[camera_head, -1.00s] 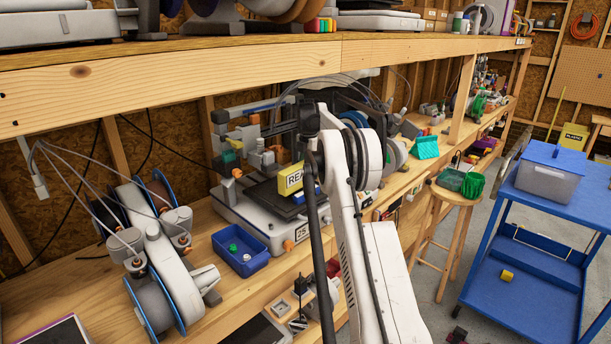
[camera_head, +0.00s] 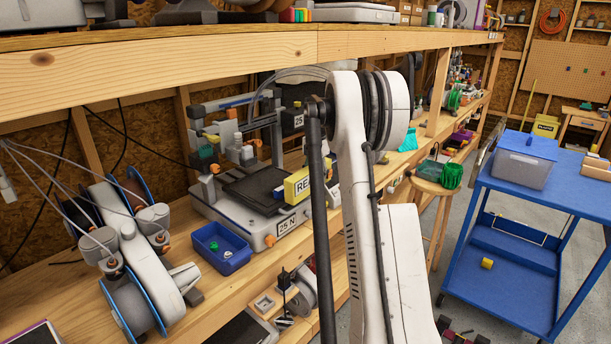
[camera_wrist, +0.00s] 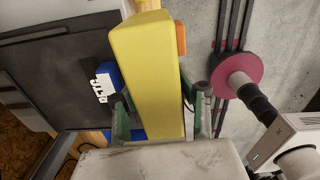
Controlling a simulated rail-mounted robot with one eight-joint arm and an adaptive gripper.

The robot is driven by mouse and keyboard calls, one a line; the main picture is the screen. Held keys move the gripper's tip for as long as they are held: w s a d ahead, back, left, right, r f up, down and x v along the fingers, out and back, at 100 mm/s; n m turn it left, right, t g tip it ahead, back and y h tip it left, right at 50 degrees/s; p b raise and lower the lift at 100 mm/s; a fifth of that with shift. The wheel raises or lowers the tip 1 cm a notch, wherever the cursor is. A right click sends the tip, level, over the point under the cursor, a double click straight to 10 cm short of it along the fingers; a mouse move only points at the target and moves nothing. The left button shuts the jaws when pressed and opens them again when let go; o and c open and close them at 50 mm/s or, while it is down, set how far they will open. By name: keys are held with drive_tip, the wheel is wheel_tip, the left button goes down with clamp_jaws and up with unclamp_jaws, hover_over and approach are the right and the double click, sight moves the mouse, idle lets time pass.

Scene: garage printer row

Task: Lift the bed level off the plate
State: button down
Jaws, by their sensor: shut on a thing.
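The bed level, a yellow block with a white label reading "RE" (camera_head: 296,187), shows in the head view beside my dark arm link. In the wrist view the yellow block (camera_wrist: 152,75) runs lengthwise between the green-tipped fingers of my gripper (camera_wrist: 160,112), shut on it. The dark printer plate (camera_head: 252,184) lies behind and left of the block; it also fills the left of the wrist view (camera_wrist: 55,75). The block appears held up near the plate's edge; its underside is hidden. My arm hides the gripper in the head view.
A blue tray (camera_head: 221,248) with small parts sits left of the printer base (camera_head: 252,228). The spool unit (camera_head: 150,262) is further left. A wooden shelf beam (camera_head: 200,75) crosses above. A stool (camera_head: 432,187) and blue cart (camera_head: 535,195) stand right.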

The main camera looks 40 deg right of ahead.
drive_tip(key=shift+s+d+r, duration=0.1)
drive_tip(key=shift+s+r, duration=0.1)
drive_tip(key=shift+s, duration=0.65)
drive_tip(key=shift+s+r, duration=0.2)
drive_tip(key=shift+s, duration=0.6)
drive_tip(key=s+d+b, duration=0.1)
drive_tip(key=s+b, duration=0.1)
drive_tip(key=s, duration=1.2)
drive_tip(key=shift+d, duration=0.15)
idle(1.0)
idle(0.6)
drive_tip(key=a+r+m, duration=0.5)
drive_tip(key=r+m, duration=0.2)
drive_tip(key=m, duration=0.6)
drive_tip(key=a+r+m+b, duration=0.1)
drive_tip(key=a+r+m, duration=0.5)
drive_tip(key=m, duration=0.8)
drive_tip(key=shift+r+m, duration=0.3)
drive_tip(key=shift+r, duration=0.6)
